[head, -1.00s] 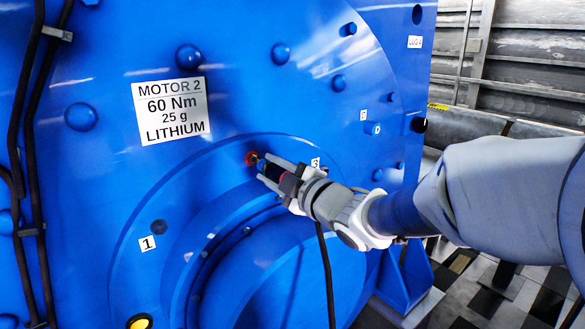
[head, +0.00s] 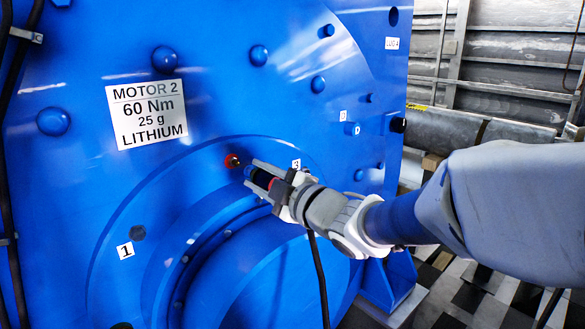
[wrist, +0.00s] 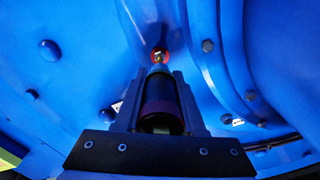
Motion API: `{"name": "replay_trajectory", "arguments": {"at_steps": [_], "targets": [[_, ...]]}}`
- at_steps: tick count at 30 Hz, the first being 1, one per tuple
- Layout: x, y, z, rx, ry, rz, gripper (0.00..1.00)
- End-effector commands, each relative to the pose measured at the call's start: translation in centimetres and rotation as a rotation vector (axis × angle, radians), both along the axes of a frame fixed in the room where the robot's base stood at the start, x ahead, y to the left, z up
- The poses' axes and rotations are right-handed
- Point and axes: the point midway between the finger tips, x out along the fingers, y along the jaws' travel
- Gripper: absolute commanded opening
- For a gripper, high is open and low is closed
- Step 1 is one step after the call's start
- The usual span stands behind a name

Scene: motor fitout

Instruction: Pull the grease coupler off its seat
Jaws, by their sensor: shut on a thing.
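The grease coupler (wrist: 162,92) is a dark cylinder with a narrow metal nose. My gripper (head: 251,173) is shut on it, one finger along each side, and the coupler also shows between the fingers in the head view (head: 261,178). The red-ringed seat (head: 232,161) is on the blue motor face, just ahead of the coupler's nose. In the head view a small gap shows between the nose and the seat. In the wrist view the nose lines up with the red seat (wrist: 160,54) and partly covers it, so the gap cannot be judged there.
The blue motor carries a white label (head: 146,113) reading Motor 2, 60 Nm, 25 g, Lithium. Number tags 1 (head: 125,250) and 3 (head: 296,164) and several bolt heads surround the seat. A dark hose (head: 319,275) hangs below my gripper. Open floor shows at the lower right.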

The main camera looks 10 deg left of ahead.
Motion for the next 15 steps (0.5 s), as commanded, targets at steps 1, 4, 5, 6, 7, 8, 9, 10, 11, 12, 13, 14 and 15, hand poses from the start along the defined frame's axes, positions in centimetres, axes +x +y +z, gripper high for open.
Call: {"name": "replay_trajectory", "arguments": {"at_steps": [1,4,5,6,7,8,9,10,11,12,13,14,15], "targets": [[0.0,0.0,0.0,0.001,-0.001,0.0,0.0],[-0.4,-0.5,0.1,0.0,-0.003,-0.001,0.0],[-0.5,-0.7,0.1,0.0,-0.003,-0.001,0.0],[-0.8,-1.0,0.1,0.0,-0.002,-0.002,0.0],[-1.0,-1.3,0.1,0.0,-0.002,-0.002,0.0],[-1.2,-1.5,0.1,0.001,-0.002,-0.001,0.0],[-1.5,-1.8,0.1,0.001,-0.002,-0.001,0.0],[-1.7,-2.0,0.0,0.001,-0.001,-0.002,0.0],[-1.9,-2.3,0.0,0.002,-0.001,-0.002,0.0],[-2.1,-2.6,0.1,0.001,-0.002,-0.002,0.0],[-2.3,-2.8,0.1,0.0,-0.003,-0.002,0.0],[-2.5,-3.0,0.1,0.0,-0.002,-0.002,0.0],[-2.8,-3.3,0.1,0.0,-0.002,-0.002,0.0]]}}
